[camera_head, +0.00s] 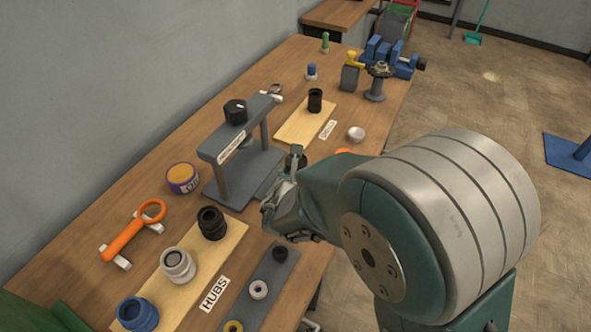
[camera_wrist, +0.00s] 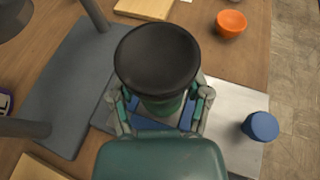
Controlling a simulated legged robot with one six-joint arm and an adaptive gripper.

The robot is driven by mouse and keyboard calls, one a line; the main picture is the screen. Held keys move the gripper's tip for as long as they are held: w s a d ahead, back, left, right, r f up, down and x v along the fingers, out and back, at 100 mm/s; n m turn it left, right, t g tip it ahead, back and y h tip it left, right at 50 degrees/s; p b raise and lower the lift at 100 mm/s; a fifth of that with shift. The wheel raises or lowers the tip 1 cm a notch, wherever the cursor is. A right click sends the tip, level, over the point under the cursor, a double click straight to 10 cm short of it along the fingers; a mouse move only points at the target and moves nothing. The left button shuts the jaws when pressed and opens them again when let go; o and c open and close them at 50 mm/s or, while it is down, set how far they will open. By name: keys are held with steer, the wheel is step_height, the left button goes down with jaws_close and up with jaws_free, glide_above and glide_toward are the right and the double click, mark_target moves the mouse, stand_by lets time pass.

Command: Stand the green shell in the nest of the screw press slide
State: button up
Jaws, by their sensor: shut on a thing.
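My gripper (camera_wrist: 161,98) is shut on the green shell (camera_wrist: 160,108), whose green body shows between the fingers under a wide, dark round top. In the head view my gripper (camera_head: 287,195) is at the right edge of the screw press (camera_head: 233,187), partly behind my arm. The press has a grey base, two posts and a crossbar with a black knob. The grey slide (camera_wrist: 104,112) lies beside the press base. Blue surfaces show below the shell between the fingers. The nest is hidden, so I cannot tell whether the shell is touching it.
A blue cup (camera_wrist: 261,126) stands on a pale plate, right of my gripper. An orange cup (camera_wrist: 231,23) is farther back. The hubs board (camera_head: 200,262) lies in front of the press. The shells board (camera_head: 298,128) with a black shell lies behind.

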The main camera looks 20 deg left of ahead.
steer(key=shift+f, duration=0.75)
steer(key=o, duration=1.4)
steer(key=shift+f, duration=0.1)
steer(key=v, duration=1.2)
